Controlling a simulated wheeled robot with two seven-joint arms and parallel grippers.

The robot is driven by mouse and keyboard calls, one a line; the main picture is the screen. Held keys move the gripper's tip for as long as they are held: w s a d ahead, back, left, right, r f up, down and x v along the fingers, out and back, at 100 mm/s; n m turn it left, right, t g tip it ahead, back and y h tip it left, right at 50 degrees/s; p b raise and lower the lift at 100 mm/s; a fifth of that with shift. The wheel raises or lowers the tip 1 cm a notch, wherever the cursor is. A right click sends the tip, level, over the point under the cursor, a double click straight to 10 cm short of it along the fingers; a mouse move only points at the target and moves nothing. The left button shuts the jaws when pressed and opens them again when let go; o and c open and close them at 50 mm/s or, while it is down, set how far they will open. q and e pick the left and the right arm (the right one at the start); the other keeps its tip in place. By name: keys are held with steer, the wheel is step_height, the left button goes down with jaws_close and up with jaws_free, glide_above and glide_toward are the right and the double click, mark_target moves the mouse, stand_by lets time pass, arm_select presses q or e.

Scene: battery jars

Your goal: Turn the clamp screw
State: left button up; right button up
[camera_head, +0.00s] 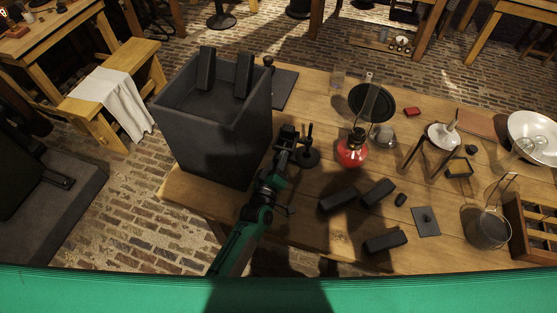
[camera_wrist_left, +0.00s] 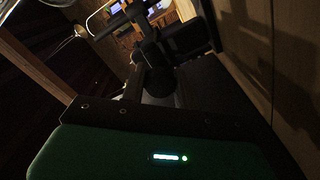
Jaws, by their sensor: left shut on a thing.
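A small dark stand (camera_head: 308,157) with a round base and a thin upright post stands on the wooden table, just right of the big black jar. My left gripper (camera_head: 288,138) is at the stand's left side, low over the table. It is shut on a small dark part there, which looks like the clamp screw; the jaws mostly hide it. In the left wrist view, the dark fingers (camera_wrist_left: 150,45) and a rounded dark knob (camera_wrist_left: 160,80) show against deep shadow, so the exact contact is hard to make out. My right gripper is not in view.
The tall black jar (camera_head: 205,135), with two black blocks standing at its top, is close left of my left arm. A wire-handled pot (camera_head: 489,230) stands far right.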

arm_select(q)
steer(key=shift+f, duration=0.1)
steer(key=o, duration=1)
steer(key=shift+s, duration=0.1)
steer(key=b+v, duration=0.3)
steer(key=v, duration=1)
steer(key=shift+s+a, duration=0.15)
steer(key=shift+s, duration=0.15)
